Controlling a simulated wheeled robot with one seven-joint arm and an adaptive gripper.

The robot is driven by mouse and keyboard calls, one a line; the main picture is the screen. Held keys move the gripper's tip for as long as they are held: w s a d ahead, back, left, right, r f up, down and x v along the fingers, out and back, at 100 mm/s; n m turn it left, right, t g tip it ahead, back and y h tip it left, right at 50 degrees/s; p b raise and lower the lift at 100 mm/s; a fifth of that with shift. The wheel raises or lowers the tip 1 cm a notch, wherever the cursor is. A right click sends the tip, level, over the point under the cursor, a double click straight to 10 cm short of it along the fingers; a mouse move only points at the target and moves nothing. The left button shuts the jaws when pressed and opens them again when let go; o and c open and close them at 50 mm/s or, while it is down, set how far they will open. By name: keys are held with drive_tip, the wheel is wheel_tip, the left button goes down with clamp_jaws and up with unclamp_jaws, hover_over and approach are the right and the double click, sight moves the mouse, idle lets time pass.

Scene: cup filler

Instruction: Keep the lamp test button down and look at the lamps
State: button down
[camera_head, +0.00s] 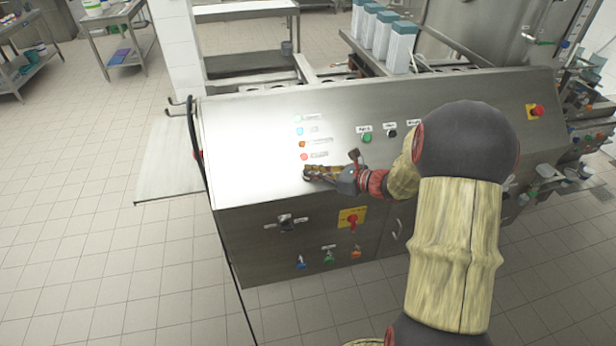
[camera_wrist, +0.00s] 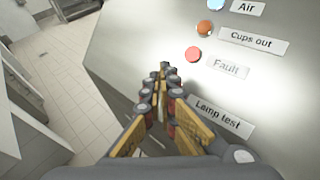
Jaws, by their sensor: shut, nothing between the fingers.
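My gripper (camera_head: 308,173) is shut and empty, its fingertips at the sloped panel just below the red lamp (camera_head: 304,156). In the wrist view the closed fingertips (camera_wrist: 164,70) lie left of the "Lamp test" label (camera_wrist: 218,115). The lamp test button is not visible; the fingers cover the spot left of its label. I cannot tell whether they touch or press it. Above are the red Fault lamp (camera_wrist: 193,54), the orange "Cups out" lamp (camera_wrist: 204,28) and the blue Air lamp (camera_wrist: 215,4). The head view also shows a green lamp (camera_head: 298,118) on top. I cannot tell whether the lamps are lit.
A green button (camera_head: 367,137) and a black one (camera_head: 391,133) sit right of the lamps. A red emergency stop (camera_head: 352,219) on yellow is below, another (camera_head: 537,111) far right. A black switch (camera_head: 287,224) is lower left.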

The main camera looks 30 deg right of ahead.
drive_tip(key=shift+f, duration=0.1)
idle(0.7)
drive_tip(key=shift+w+f, duration=0.2)
drive_tip(key=shift+w, duration=0.05)
drive_tip(key=shift+w+d+f+b, duration=0.15)
drive_tip(key=shift+w+f+b, duration=0.15)
drive_tip(key=shift+f+b, duration=0.15)
idle(0.9)
drive_tip(key=shift+s+r, duration=0.1)
drive_tip(key=shift+r, duration=0.1)
drive_tip(key=shift+s+a+r+p, duration=0.2)
drive_tip(key=shift+s+r+p, duration=0.25)
drive_tip(key=shift+r+p, duration=0.1)
idle(0.3)
drive_tip(key=shift+s+a+r+p, duration=0.25)
drive_tip(key=shift+s+r+p, duration=0.5)
drive_tip(key=shift+s+r, duration=0.15)
drive_tip(key=shift+s+a+r+p, duration=0.2)
drive_tip(key=shift+s+r+p, duration=0.55)
drive_tip(key=shift+r, duration=0.15)
